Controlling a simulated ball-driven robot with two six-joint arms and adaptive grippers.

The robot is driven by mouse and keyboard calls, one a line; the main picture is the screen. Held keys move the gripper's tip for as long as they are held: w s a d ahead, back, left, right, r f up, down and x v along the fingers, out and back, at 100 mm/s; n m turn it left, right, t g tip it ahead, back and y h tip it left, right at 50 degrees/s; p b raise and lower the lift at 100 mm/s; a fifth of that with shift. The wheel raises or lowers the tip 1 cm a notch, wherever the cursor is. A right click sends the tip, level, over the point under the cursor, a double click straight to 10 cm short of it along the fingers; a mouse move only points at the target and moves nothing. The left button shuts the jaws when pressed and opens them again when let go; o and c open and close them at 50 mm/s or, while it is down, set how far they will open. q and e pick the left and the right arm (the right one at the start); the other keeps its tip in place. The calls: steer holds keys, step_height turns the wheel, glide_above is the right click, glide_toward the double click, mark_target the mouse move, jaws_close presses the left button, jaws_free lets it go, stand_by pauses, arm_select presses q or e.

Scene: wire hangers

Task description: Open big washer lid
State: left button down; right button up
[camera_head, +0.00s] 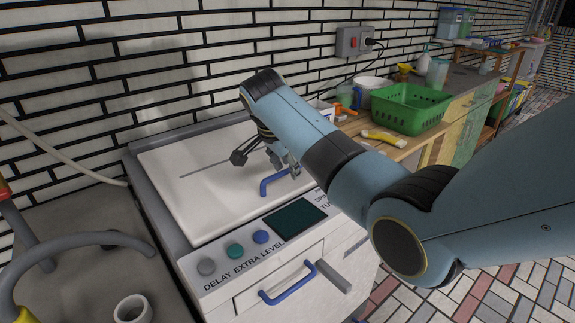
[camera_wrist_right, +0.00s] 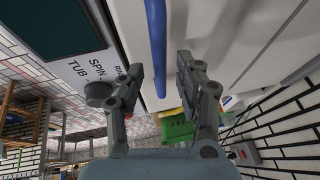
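The big washer's white lid (camera_head: 205,185) lies shut on top of the machine. A bent blue handle (camera_head: 268,184) stands near its front edge. My right gripper (camera_head: 281,165) reaches down over the lid by this handle, partly hidden by my own arm. In the right wrist view, the gripper (camera_wrist_right: 159,68) is open, with a blue bar (camera_wrist_right: 157,40), seemingly the lid handle, showing in the gap between its fingers. No contact shows, and I cannot tell how deep the bar sits. My left gripper is not in view.
The front panel has several knobs (camera_head: 235,251), a dark screen (camera_head: 295,221) and a blue drawer handle (camera_head: 287,285). A green basket (camera_head: 410,108) and a yellow-handled tool (camera_head: 384,138) lie on the wooden counter at right. The tiled wall (camera_head: 120,75) is close behind.

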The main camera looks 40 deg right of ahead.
jaws_close()
steer(key=w+r+p, duration=0.4)
steer(key=w+r, duration=0.1)
steer(key=r, duration=0.6)
steer(key=w+a+r+p, duration=0.1)
steer(key=w+r+p, duration=0.4)
steer(key=r, duration=0.6)
steer(key=shift+w+r, duration=0.35)
steer(key=shift+w, duration=0.15)
steer(key=shift+a, duration=0.15)
